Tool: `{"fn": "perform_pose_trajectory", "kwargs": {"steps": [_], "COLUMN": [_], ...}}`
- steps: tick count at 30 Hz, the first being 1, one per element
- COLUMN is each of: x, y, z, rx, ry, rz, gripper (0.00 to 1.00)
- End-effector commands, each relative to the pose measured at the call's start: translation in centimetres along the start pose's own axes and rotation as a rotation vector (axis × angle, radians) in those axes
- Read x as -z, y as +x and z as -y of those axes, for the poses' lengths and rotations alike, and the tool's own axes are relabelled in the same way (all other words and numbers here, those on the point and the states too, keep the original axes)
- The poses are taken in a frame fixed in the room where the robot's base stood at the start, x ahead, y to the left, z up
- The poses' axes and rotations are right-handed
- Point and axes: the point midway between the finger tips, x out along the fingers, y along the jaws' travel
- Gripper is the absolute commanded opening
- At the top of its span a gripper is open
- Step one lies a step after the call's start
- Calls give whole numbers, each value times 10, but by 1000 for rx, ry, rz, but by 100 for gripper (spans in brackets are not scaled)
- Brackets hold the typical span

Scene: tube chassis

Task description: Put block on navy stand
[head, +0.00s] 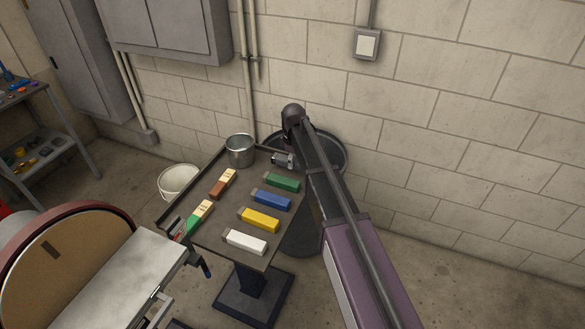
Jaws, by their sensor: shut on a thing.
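The dark pedestal table (252,293) has a navy-black column and base and a rimmed top; it is the only navy-looking stand I can make out. Bar-shaped blocks lie on its top: a green block (283,182), a blue block (272,199), a yellow block (260,220) and a white block (246,241). I cannot tell which block is meant. My arm reaches over the table's right side toward the wall. My gripper and anything in it are hidden behind my arm. A small silver-grey piece (285,160) shows beside the arm; I cannot tell what it is.
A brown-and-cream bar (222,184), a green-and-cream bar (199,217) and a metal pot (240,150) are also on the tabletop. A white bucket (178,180) stands on the floor. A disc sander (70,260) is close at left. A dark round bin (335,153) stands behind my arm.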

Motion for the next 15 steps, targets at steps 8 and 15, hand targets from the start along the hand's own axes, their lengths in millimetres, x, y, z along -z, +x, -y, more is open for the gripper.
{"fn": "perform_pose_trajectory", "kwargs": {"steps": [8,15], "x": [0,0], "y": [21,21], "z": [0,0], "rx": [0,0], "ry": [0,0], "rz": [0,0], "gripper": [0,0]}}
